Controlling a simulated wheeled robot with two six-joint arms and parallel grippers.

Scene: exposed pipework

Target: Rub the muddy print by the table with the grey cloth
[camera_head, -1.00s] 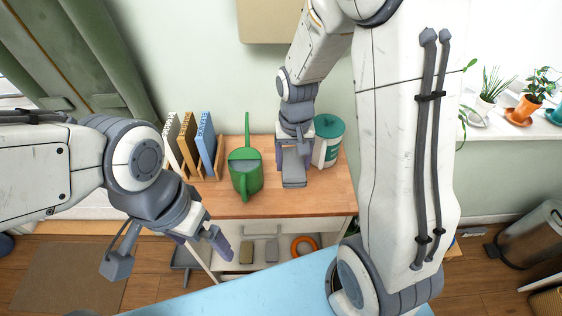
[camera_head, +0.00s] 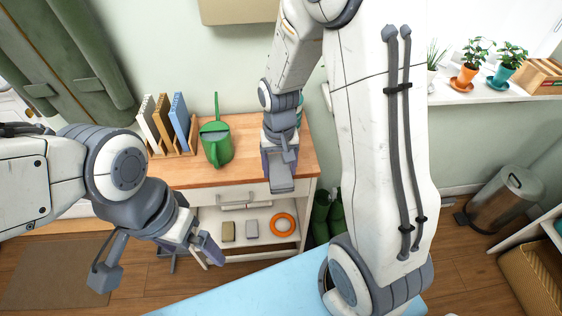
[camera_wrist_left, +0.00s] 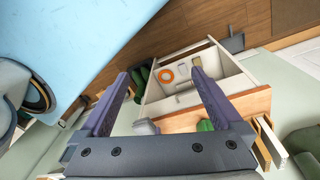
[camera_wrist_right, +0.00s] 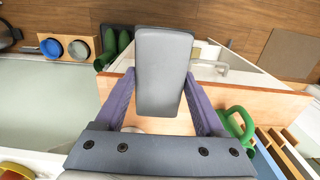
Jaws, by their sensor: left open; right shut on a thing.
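My right gripper (camera_head: 279,170) is shut on a grey, rounded, slab-like thing, which I take for the grey cloth (camera_head: 281,185). In the right wrist view the cloth (camera_wrist_right: 164,70) juts forward between the fingers. In the head view it is in front of the wooden-topped cabinet's right front edge. My left gripper (camera_head: 210,247) is open and empty, in front of the cabinet's lower shelf; its spread fingers show in the left wrist view (camera_wrist_left: 160,85). A light blue tabletop (camera_head: 240,295) lies at the bottom. No muddy print is visible in any view.
The wooden-topped cabinet (camera_head: 240,180) bears a green watering can (camera_head: 217,147) and several upright books (camera_head: 165,125). Its shelf holds an orange ring (camera_head: 283,225) and two small blocks (camera_head: 240,230). Green boots (camera_head: 327,215) and a metal bin (camera_head: 505,200) stand right.

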